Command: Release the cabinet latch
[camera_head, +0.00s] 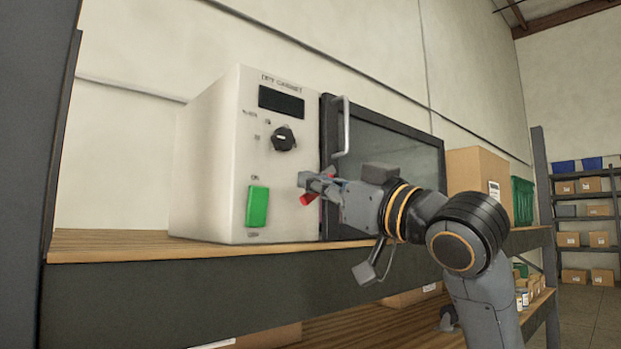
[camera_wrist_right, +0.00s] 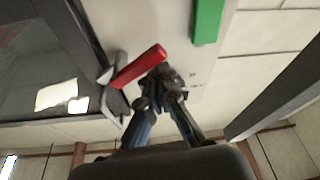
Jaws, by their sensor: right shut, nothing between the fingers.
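The dry cabinet (camera_head: 208,165) stands on a wooden shelf, with a black-framed glass door (camera_head: 395,142) and a grey bar handle (camera_head: 341,128). The latch is a red lever (camera_head: 308,199), mostly hidden behind my right gripper in the head view. In the right wrist view the red latch (camera_wrist_right: 138,67) lies slanted, just beyond the fingertips. My right gripper (camera_head: 304,180) is shut and holds nothing; its closed fingertips (camera_wrist_right: 162,84) are close beside the lever's end. I cannot tell if they touch. The door looks closed. My left gripper is not in view.
The cabinet front has a black knob (camera_head: 283,139), a dark display (camera_head: 281,102) and a green rocker switch (camera_head: 257,206). A cardboard box (camera_head: 478,178) and a green crate (camera_head: 522,201) stand right of the cabinet. The wooden shelf (camera_head: 110,245) is clear at left.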

